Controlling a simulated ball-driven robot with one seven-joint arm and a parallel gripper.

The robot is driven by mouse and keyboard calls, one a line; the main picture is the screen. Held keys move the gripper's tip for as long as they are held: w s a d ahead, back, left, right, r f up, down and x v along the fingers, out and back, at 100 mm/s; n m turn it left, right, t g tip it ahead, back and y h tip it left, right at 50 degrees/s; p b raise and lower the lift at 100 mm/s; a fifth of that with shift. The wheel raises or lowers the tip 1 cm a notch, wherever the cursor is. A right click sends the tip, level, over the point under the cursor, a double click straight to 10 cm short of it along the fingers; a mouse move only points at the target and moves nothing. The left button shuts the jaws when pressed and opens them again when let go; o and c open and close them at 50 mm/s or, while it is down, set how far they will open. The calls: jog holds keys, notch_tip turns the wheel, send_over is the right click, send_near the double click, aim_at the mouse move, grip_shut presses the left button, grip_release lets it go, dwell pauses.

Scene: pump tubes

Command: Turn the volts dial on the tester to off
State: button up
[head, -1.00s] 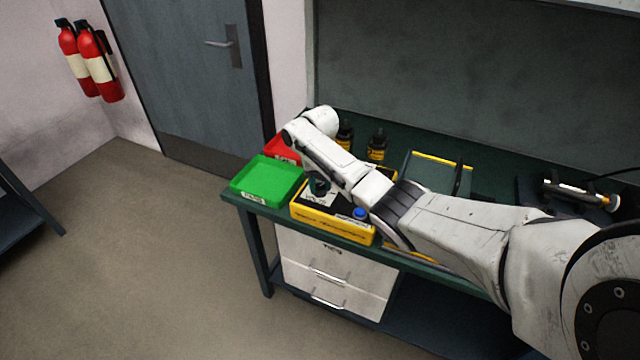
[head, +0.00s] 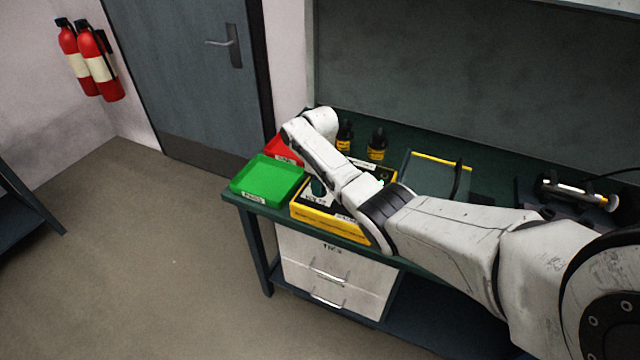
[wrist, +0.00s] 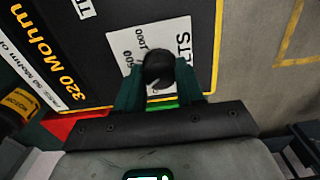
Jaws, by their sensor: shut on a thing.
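The tester is a yellow-edged box (head: 332,225) with a black top, near the bench's front left edge in the head view. In the wrist view its black face (wrist: 95,55) carries yellow print reading 320 Mohm. The volts dial (wrist: 158,66) is a round black knob on a white label (wrist: 122,43) with "500", "1000" and part of "VOLTS" showing. My gripper (wrist: 159,84) has its dark green fingers on either side of the knob, shut on it. In the head view my gripper (head: 318,187) is small over the tester. The dial's pointer and exact setting are unclear.
A green tray (head: 268,178) stands just left of the tester, with a red tray (head: 281,148) behind it. Two dark bottles (head: 376,145) stand behind the tester. My arm crosses the bench (head: 480,180) from the right.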

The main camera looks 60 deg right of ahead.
jog(key=n, duration=0.6)
jog(key=shift+n, duration=0.3)
dwell(0.5)
jog(key=o, duration=1)
jog(key=shift+o, duration=0.2)
notch_tip(320, 180, up, 11)
jog(key=b, duration=0.1)
jog(key=shift+f, duration=0.1)
